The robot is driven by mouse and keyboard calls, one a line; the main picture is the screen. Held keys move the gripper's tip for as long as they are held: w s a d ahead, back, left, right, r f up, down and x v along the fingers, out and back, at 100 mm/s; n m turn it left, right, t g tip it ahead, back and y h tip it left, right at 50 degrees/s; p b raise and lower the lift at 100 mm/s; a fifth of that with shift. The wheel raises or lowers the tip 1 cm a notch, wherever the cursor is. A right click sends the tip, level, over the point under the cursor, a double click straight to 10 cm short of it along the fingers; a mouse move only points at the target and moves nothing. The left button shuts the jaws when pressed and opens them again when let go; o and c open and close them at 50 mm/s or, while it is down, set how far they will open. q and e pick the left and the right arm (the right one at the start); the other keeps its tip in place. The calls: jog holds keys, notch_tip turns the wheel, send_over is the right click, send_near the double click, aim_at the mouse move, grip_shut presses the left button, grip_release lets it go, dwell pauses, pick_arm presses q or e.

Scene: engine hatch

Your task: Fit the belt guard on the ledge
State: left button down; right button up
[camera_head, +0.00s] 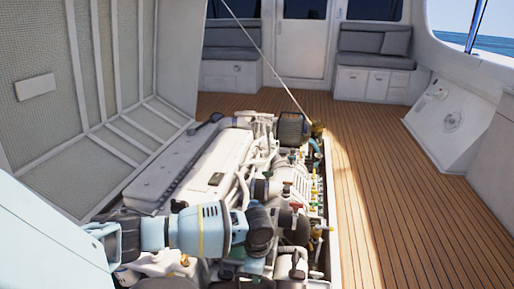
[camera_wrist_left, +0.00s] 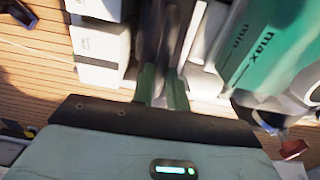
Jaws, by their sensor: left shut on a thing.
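My left arm comes in from the left of the head view, and its wrist (camera_head: 200,229) is low over the near end of the engine. In the left wrist view my left gripper (camera_wrist_left: 161,92) is shut on a dark, narrow upright thing (camera_wrist_left: 158,45), which I take for the belt guard. It is blurred and seen edge-on, so its full shape does not show. In the head view the fingertips and the held thing are hidden or cannot be made out. I cannot identify the ledge in either view. My right gripper is not in view.
The engine (camera_head: 215,165) fills the hatch, with hoses and coloured valves along its right side. The raised hatch lid (camera_head: 60,75) stands at the left. A green tank marked max and min (camera_wrist_left: 262,45) is close right of the fingers. The wooden deck (camera_head: 375,190) is clear.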

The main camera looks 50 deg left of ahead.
pick_arm(q)
jog(key=shift+s+d+p, duration=0.1)
jog(key=shift+d+p, duration=0.05)
jog(key=shift+p, duration=0.15)
dwell(0.6)
jog(key=shift+d+f+p, duration=0.1)
jog(key=shift+f+p, duration=0.15)
jog(key=shift+p, duration=0.05)
dwell(0.4)
jog(key=c, duration=1.4)
grip_release()
jog(key=shift+o, duration=0.4)
jog(key=shift+s, duration=0.1)
jog(key=shift+f, duration=0.15)
